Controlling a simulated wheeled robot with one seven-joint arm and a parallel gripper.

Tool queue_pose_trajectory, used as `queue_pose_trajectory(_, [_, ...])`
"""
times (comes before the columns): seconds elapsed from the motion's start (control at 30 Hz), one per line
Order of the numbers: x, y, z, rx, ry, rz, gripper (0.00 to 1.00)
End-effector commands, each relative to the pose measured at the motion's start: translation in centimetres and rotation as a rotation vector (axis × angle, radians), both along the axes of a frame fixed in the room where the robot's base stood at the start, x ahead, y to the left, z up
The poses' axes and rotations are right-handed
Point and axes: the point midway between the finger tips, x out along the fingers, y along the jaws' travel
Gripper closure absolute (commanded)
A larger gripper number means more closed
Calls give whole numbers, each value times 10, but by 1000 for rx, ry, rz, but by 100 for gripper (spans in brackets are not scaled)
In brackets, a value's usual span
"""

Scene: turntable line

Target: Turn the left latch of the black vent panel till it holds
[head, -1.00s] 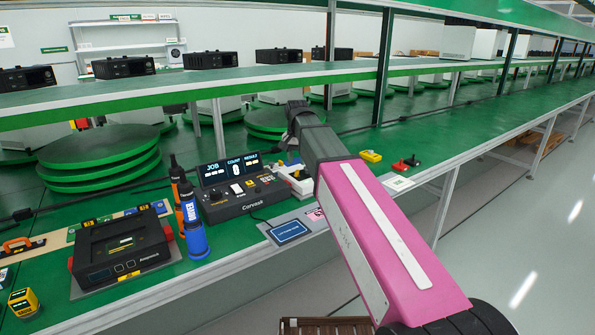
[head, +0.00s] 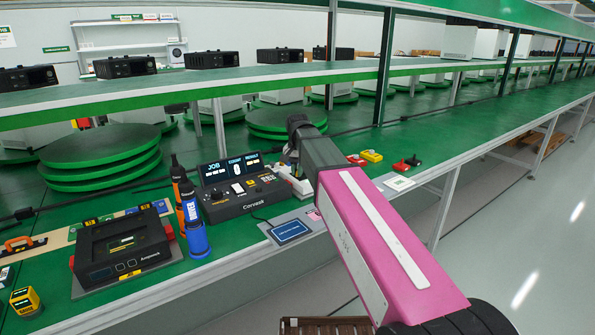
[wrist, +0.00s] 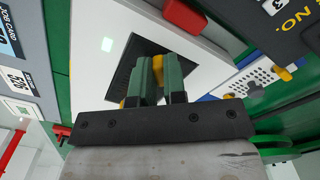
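The black vent panel (wrist: 125,68) is a dark plate set in a white housing (wrist: 92,32) in the wrist view. My gripper (wrist: 158,68) reaches over it with two green fingers close together. A small yellow piece (wrist: 158,63) shows in the narrow gap between the fingers; I cannot tell whether it is the left latch or whether the fingers touch it. The fingers hide much of the panel. In the head view, my wrist is over the white housing (head: 301,186), and the fingertips and panel are hidden or too small to make out.
A red block (wrist: 185,15) sits at the housing's upper edge. Red and yellow blocks (head: 371,156) lie to the right. The green bench farther right is mostly clear.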

Motion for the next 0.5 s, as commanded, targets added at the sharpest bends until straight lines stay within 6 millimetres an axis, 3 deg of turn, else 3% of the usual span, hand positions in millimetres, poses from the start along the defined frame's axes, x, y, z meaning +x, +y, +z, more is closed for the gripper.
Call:
queue_pose_trajectory(0.27, [0, 0, 0, 0, 0, -33, 100])
queue_pose_trajectory(0.5, [0, 1, 0, 0, 0, -166, 100])
